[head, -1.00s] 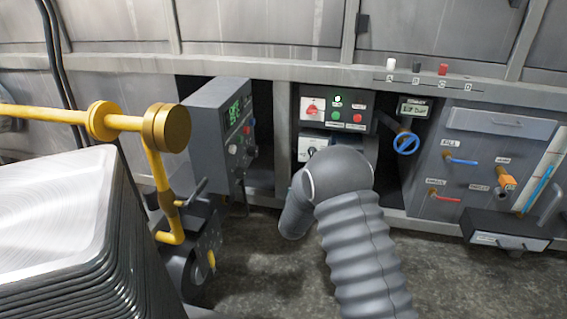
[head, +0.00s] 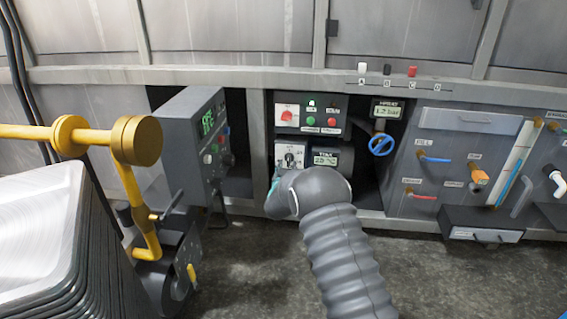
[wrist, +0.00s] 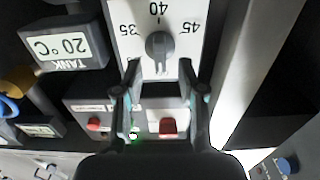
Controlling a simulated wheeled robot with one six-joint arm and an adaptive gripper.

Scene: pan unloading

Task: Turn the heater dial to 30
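The heater dial (wrist: 160,45) is a dark round knob with a short bar on a white plate marked 35, 40 and 45 in the wrist view. The bar points down in that picture, away from the 40; the number at its end is not visible. In the head view the dial (head: 291,158) sits on the lower control box, just above my wrist. In the head view my gripper is mostly hidden by my arm.
A box with a red switch (head: 287,115) and several small buttons sits above the dial. A grey console (head: 190,150) juts out at left. A blue valve wheel (head: 381,145) is at right.

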